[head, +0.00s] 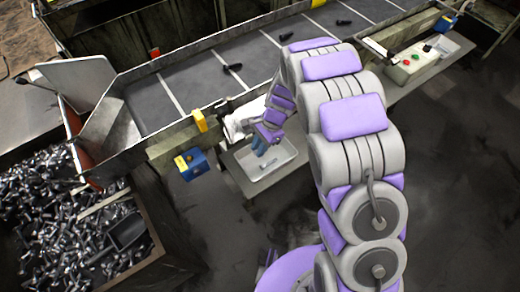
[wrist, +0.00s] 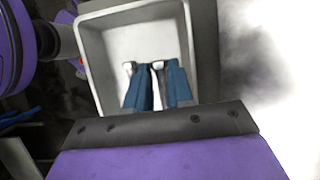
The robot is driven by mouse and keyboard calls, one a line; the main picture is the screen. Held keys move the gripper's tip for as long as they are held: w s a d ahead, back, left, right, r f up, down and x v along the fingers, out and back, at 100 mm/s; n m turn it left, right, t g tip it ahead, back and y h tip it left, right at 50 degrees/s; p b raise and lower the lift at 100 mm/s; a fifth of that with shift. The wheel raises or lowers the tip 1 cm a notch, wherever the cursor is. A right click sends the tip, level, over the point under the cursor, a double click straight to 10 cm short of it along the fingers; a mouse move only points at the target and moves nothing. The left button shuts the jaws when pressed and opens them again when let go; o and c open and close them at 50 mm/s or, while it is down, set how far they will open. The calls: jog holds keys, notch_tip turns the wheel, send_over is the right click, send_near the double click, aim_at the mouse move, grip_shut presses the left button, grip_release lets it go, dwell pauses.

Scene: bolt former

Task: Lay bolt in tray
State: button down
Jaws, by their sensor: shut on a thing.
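The tray (head: 257,188) is a pale, shallow rectangular box on a shelf beside the conveyor in the head view. Its white inside and rim also show in the wrist view (wrist: 92,60). My gripper (head: 258,150) points down over the tray. In the wrist view its blue fingers (wrist: 157,88) are closed around a metal bolt (wrist: 158,68), whose head sticks out past the fingertips. A second bolt-like metal piece (wrist: 129,68) shows by the left finger, partly hidden by it. I cannot tell whether the held bolt touches the tray floor.
A conveyor (head: 190,85) with several dark bolts on it runs behind the tray. A bin heaped with bolts (head: 65,215) stands at the lower left. A blue and yellow box (head: 191,164) sits left of the tray. A button panel (head: 411,63) is at the right.

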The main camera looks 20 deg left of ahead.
jog(key=shift+a+f, duration=0.25)
jog(key=shift+f, duration=0.65)
jog(key=shift+w+a+f, duration=0.1)
jog(key=shift+a+f, duration=0.1)
jog(key=shift+a, duration=0.05)
jog(key=shift+d+r, duration=0.1)
jog(key=shift+d, duration=0.3)
jog(key=shift+d+f, duration=0.2)
jog(key=shift+d, duration=0.15)
jog(key=shift+a+f, duration=0.15)
jog(key=shift+f, duration=0.05)
jog(key=shift+a+f, duration=0.2)
jog(key=shift+a, duration=0.15)
jog(key=c, duration=1.3)
grip_release()
jog(key=shift+a, duration=0.1)
jog(key=shift+o, duration=0.2)
jog(key=shift+d+r, duration=0.15)
jog(key=shift+d, duration=0.25)
jog(key=p+v, duration=0.1)
jog(key=v, duration=1.1)
jog(key=shift+a+r+p, duration=0.2)
jog(key=shift+r+p, duration=0.2)
jog(key=shift+r, duration=0.1)
